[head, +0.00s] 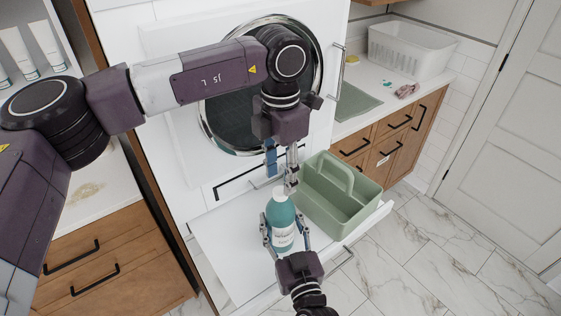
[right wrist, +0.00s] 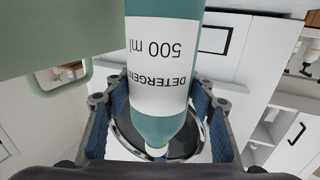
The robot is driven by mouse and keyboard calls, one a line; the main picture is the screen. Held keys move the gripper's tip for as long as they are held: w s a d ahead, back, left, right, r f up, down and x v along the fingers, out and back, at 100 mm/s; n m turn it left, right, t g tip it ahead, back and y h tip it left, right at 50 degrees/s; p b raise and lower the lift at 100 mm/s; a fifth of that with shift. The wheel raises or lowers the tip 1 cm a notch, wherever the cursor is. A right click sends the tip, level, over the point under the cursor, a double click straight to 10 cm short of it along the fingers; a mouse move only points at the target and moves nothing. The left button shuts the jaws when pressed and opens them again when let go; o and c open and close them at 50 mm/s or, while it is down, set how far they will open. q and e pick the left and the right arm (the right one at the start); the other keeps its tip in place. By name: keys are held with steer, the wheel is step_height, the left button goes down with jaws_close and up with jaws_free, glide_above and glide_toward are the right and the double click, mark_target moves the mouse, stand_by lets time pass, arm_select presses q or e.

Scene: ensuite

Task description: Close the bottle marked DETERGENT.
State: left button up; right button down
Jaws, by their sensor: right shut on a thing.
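The teal DETERGENT bottle (head: 281,229) stands upright on the white pull-out shelf (head: 225,250). Its white label, reading DETERGENT and 500 ml, shows upside down in the right wrist view (right wrist: 163,75). My right gripper (head: 285,238) is shut on the bottle's body, one finger on each side; its blue pads also show in the right wrist view (right wrist: 157,125). My left gripper (head: 281,182) points down right over the bottle's top. Its fingers partly hide the neck, and I cannot tell whether they hold a cap. Something white shows at the bottle's neck in the right wrist view.
A green caddy (head: 350,216) with a handle stands on the shelf just right of the bottle. A front-loading machine (head: 225,125) rises behind. The counter at the back right holds a white basket (head: 410,52) and a green cloth (head: 354,104).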

mark_target(280, 190)
arm_select(q)
steer(key=shift+f, duration=2.05)
jaws_close()
steer(key=shift+o, duration=0.7)
jaws_free()
steer(key=shift+r, duration=0.1)
step_height(280, 190, up, 12)
